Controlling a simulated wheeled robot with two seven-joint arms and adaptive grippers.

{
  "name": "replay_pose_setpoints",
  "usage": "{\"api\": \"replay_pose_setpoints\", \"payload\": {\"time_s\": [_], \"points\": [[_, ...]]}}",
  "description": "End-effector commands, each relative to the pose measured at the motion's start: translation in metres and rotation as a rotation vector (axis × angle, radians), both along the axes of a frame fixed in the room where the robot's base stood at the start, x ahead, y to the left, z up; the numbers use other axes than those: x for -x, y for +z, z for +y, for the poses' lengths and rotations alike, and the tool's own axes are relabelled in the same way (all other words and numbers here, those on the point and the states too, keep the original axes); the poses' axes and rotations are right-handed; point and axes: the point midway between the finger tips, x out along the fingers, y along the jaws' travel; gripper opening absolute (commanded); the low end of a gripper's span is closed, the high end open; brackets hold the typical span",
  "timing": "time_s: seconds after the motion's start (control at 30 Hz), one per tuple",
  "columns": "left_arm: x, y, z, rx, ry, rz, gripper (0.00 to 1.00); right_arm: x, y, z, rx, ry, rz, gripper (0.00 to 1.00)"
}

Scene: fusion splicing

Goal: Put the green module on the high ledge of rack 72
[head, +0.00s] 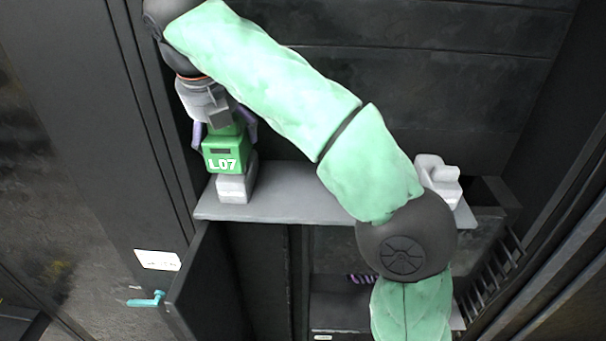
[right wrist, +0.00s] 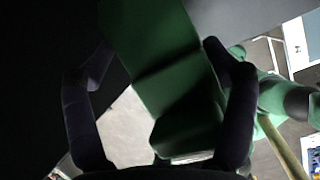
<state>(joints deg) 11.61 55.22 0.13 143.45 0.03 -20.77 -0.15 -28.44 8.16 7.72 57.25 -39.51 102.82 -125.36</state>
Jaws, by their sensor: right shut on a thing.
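The green module (head: 224,152), marked L07, is upright at the left end of a grey ledge (head: 290,198) inside a dark rack. My right gripper (head: 224,130) is above it, with its purple fingers on either side, shut on it. The module appears to rest on or just above a light grey block (head: 236,186) on the ledge; I cannot tell if they touch. In the right wrist view the green module (right wrist: 165,75) fills the space between the two dark fingers. The rack's number is not readable. My left gripper is not in view.
Another light grey block (head: 437,178) stands at the ledge's right end, partly behind my right arm. The ledge's middle is clear where visible.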

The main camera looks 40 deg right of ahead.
Motion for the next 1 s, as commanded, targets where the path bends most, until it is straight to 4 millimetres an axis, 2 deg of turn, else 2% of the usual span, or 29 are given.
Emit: {"api": "replay_pose_setpoints", "payload": {"time_s": [0.03,0.3,0.5,0.87,1.0], "points": [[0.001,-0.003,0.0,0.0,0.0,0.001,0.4,0.004,-0.005,-0.012,-0.001,-0.006,-0.002,0.43],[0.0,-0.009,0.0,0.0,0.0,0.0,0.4,0.019,-0.031,-0.067,0.0,-0.007,0.001,0.43],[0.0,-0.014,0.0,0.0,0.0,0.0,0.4,0.027,-0.063,-0.095,0.0,-0.004,0.003,0.43],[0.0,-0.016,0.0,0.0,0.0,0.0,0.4,0.033,-0.091,-0.117,0.001,-0.003,0.001,0.43],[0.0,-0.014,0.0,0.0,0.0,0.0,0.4,0.034,-0.11,-0.118,0.001,-0.001,0.002,0.43]]}}
